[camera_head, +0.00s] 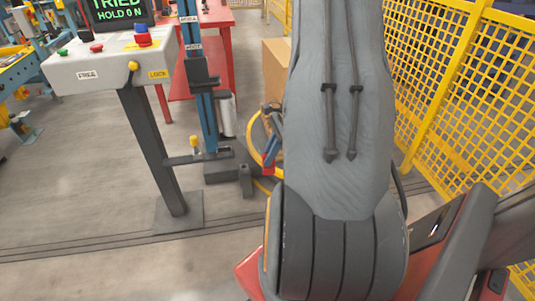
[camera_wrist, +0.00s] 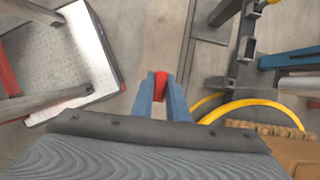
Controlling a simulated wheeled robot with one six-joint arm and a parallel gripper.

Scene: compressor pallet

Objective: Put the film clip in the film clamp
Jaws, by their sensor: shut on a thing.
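My gripper (camera_head: 269,162) has blue fingers and is shut on a small red piece, seemingly the film clip (camera_head: 267,171). In the wrist view, the red clip (camera_wrist: 161,80) sits between the two blue fingertips (camera_wrist: 161,88), above bare floor. Most of the clip is hidden by the fingers. In the head view my gripper is just left of my large grey arm, right of the blue mast's base. I cannot tell for certain which part is the film clamp; a dark bracket (camera_head: 202,76) is on the blue mast (camera_head: 206,122).
A control console (camera_head: 110,70) on a dark post stands at the left. A yellow hoop (camera_head: 256,137) lies behind my gripper, by a cardboard box (camera_head: 276,70). A yellow mesh fence (camera_head: 455,85) closes the right. A red table (camera_head: 218,20) is at the back. Floor in front is clear.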

